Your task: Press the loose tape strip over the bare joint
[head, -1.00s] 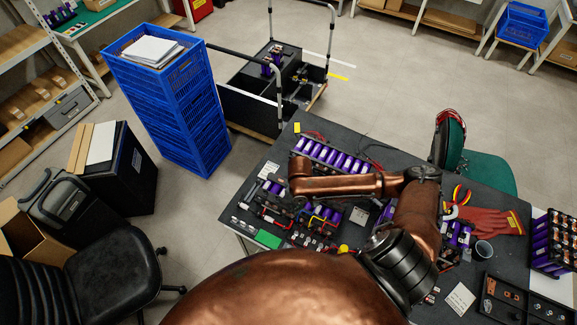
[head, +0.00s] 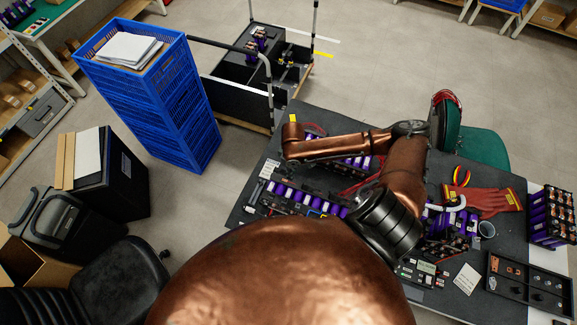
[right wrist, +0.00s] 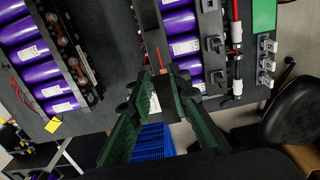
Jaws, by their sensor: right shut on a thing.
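A bare joint cannot be made out. My left gripper is not in view.
Another purple module (right wrist: 35,60) lies left in the wrist view. A blue crate stack (head: 170,100) stands left, a green chair (head: 480,150) behind.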

